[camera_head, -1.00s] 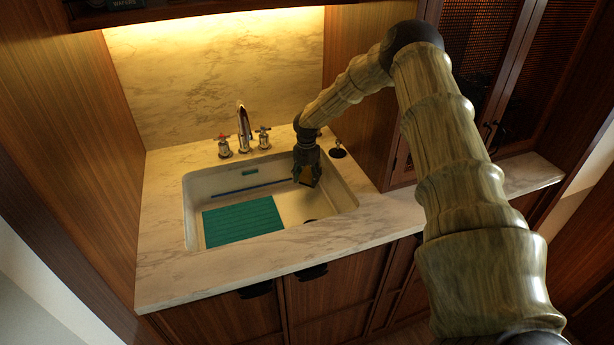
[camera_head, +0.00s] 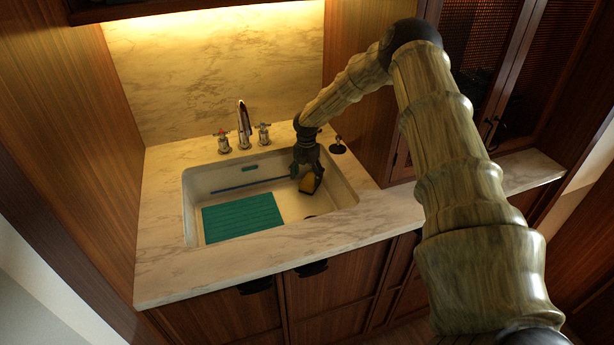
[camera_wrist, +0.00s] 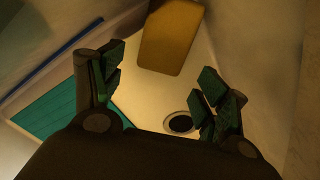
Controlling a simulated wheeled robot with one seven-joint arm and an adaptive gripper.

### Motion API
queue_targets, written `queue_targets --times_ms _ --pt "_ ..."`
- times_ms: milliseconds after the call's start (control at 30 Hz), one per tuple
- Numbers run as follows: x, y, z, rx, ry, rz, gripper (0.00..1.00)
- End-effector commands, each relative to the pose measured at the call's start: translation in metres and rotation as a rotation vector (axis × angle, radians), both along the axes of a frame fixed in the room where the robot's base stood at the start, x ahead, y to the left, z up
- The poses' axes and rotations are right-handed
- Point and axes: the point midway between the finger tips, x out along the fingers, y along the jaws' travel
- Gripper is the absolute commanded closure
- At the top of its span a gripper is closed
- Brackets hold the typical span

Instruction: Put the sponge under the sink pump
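The sponge (camera_head: 308,184), yellow with a dark side, is in the right part of the sink basin, leaning near its back wall. In the wrist view the sponge (camera_wrist: 168,40) shows its yellow face beyond the fingertips. My gripper (camera_head: 305,172) reaches down into the basin just above the sponge. In the wrist view my gripper (camera_wrist: 160,84) is open, its green-padded fingers spread with nothing between them.
The sink (camera_head: 190,215) holds a teal mat (camera_head: 243,216) at left and a thin blue rod (camera_head: 245,186) along the back. The drain (camera_wrist: 180,123) is near the sponge. A faucet (camera_head: 243,127) with two handles stands behind. A wooden side wall (camera_head: 360,130) rises close behind the pump.

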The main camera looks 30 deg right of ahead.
Motion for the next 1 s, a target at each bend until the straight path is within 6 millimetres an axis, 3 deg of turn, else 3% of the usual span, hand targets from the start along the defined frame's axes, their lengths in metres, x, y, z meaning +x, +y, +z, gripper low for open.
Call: queue_targets --times_ms 367,800,1000 --pt "0.000 0.000 0.009 0.001 -0.001 0.000 0.26" --pt "0.002 0.003 0.073 -0.001 0.000 0.003 0.26" --pt "0.003 0.004 0.087 -0.001 0.001 0.005 0.26"
